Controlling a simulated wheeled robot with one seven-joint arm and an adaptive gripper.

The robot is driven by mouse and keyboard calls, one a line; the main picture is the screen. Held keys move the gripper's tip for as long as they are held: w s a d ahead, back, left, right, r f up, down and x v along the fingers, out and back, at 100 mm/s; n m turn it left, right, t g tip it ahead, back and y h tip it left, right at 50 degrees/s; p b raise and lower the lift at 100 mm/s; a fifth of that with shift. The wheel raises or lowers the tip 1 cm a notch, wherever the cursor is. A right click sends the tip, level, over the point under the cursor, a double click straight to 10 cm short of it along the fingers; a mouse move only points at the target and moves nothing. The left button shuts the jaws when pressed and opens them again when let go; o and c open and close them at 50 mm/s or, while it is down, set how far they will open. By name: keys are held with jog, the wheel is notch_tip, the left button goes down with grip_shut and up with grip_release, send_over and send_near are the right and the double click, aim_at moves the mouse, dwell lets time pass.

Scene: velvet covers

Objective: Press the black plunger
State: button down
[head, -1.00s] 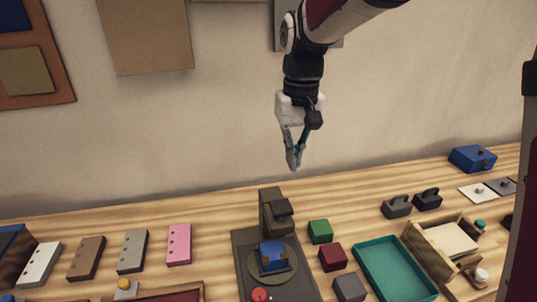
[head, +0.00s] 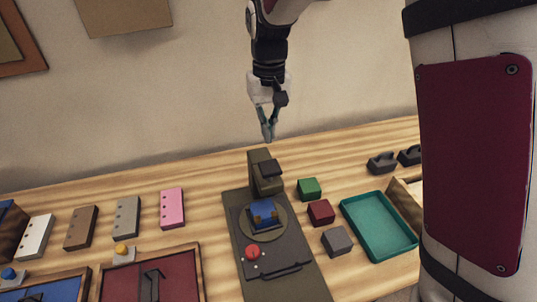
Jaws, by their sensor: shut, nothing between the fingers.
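A dark press-like device (head: 237,228) stands on the table at the middle of the head view. Its upright post (head: 258,183) bears a black block (head: 271,169) at the top, which looks like the plunger. A blue block (head: 264,214) sits in a holder on the round plate (head: 246,223) in front of the post. A red button (head: 252,252) is nearer on the same base. My gripper (head: 268,136) points down, fingers shut and empty. In the picture it is just above the post's top, apart from it; its depth relative to the plunger is hard to tell.
Green (head: 309,188), dark red (head: 321,212) and grey (head: 336,242) cubes stand right of the device, beside a teal tray (head: 389,253). Several flat holed blocks, one of them pink (head: 172,208), lie to the left.

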aim_at(270, 167)
notch_tip(270, 167, down, 9)
jog(key=shift+f+p, duration=0.1)
jog(key=shift+p, duration=0.65)
notch_tip(270, 167, down, 3)
jog(key=shift+d+f+b, duration=0.1)
jog(key=shift+b, duration=0.35)
jog(key=shift+s+f, duration=0.1)
jog(key=shift+f, duration=0.2)
